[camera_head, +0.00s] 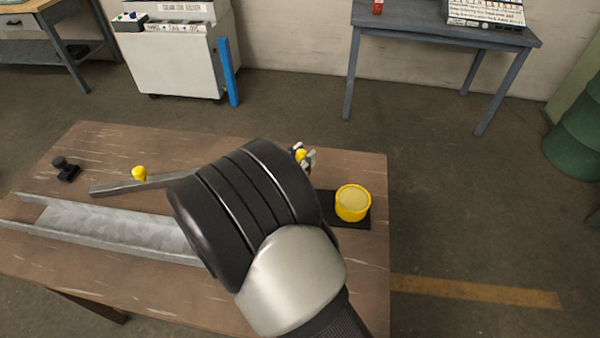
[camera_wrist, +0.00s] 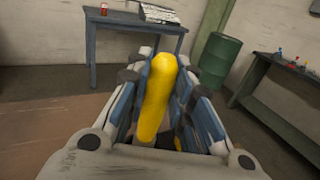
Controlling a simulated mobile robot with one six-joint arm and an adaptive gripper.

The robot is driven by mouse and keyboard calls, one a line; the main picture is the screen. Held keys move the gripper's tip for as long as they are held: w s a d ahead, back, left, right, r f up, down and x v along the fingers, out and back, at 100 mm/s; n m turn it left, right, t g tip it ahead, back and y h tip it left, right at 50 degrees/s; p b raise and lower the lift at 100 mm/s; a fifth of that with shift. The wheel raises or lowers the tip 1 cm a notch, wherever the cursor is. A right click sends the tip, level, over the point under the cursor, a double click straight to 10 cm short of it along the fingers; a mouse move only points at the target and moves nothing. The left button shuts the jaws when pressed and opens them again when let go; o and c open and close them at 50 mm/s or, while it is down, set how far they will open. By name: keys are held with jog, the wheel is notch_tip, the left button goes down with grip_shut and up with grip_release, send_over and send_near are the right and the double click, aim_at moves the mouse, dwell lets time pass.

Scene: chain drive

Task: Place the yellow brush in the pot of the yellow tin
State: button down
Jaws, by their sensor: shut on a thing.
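My gripper (camera_head: 308,160) is shut on the yellow brush, which shows as a small yellow patch (camera_head: 300,155) between the fingers in the head view. In the wrist view the brush (camera_wrist: 157,100) is a long yellow shape between the two fingers (camera_wrist: 165,72); its bristles cannot be made out. The yellow tin (camera_head: 352,204) stands on a dark base at the table's right side, with a bright rim around a paler round top. The gripper appears beyond the tin and to its left in the head view; its height above the table is unclear. My arm hides the table's middle.
On the wooden table (camera_head: 110,145) lie a metal channel (camera_head: 115,228), a grey bar (camera_head: 120,187) with a yellow knob (camera_head: 139,173) near it, and a small black part (camera_head: 66,168). A blue-grey table (camera_head: 445,38) and green barrel (camera_head: 577,138) stand farther off.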

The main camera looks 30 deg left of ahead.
jog(key=shift+f+b, duration=0.5)
jog(key=shift+f, duration=1.5)
jog(key=c, duration=1.4)
grip_release()
